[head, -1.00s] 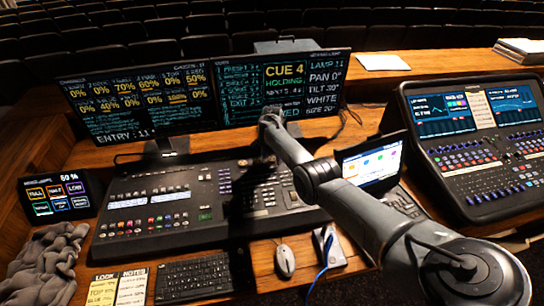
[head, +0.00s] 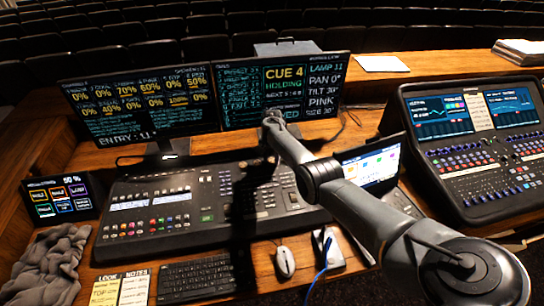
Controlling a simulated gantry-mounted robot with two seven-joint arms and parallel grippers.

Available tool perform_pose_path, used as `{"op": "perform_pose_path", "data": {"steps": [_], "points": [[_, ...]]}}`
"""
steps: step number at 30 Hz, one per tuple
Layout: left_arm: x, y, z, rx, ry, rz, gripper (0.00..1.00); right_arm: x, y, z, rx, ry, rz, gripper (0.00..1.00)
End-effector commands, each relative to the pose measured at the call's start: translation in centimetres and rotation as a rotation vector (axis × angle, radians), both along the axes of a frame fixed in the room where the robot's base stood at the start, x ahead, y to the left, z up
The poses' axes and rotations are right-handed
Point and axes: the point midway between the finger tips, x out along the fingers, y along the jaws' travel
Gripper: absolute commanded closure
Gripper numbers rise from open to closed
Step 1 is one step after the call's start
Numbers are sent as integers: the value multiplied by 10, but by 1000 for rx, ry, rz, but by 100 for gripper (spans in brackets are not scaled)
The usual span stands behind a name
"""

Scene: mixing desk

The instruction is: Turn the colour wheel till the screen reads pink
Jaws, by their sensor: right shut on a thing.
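The right monitor (head: 283,90) shows "CUE 4 HOLDING" in its middle. Its right column reads LAMP 11, PAN 0°, TILT and PINK. My right arm reaches in from the lower right across the desk. My right gripper (head: 270,147) points down over the back of the lighting console (head: 165,225), in front of this monitor. It is shut on the colour wheel; the wrist and dark shadow hide the fingertips and the wheel itself. My left gripper is not in view.
A second monitor (head: 140,102) stands at left. A small touch panel (head: 60,198), a grey cloth (head: 47,264), note cards (head: 120,289), a keyboard (head: 194,279) and a mouse (head: 285,261) lie around the console. A sound mixer (head: 475,150) stands at right, a small tablet (head: 372,164) beside my arm.

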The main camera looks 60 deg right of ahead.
Motion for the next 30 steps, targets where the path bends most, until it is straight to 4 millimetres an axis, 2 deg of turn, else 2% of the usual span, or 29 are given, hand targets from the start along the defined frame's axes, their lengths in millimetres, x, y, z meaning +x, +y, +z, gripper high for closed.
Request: {"op": "perform_pose_path", "data": {"steps": [13, 29, 30], "points": [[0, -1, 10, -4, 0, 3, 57, 0, 0, 1, 1, 0, 226, 93], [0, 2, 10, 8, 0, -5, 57, 0, 0, 0, 0, 0, 253, 93], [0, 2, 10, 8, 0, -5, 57, 0, 0, 0, 0, 0, 253, 57]]}}
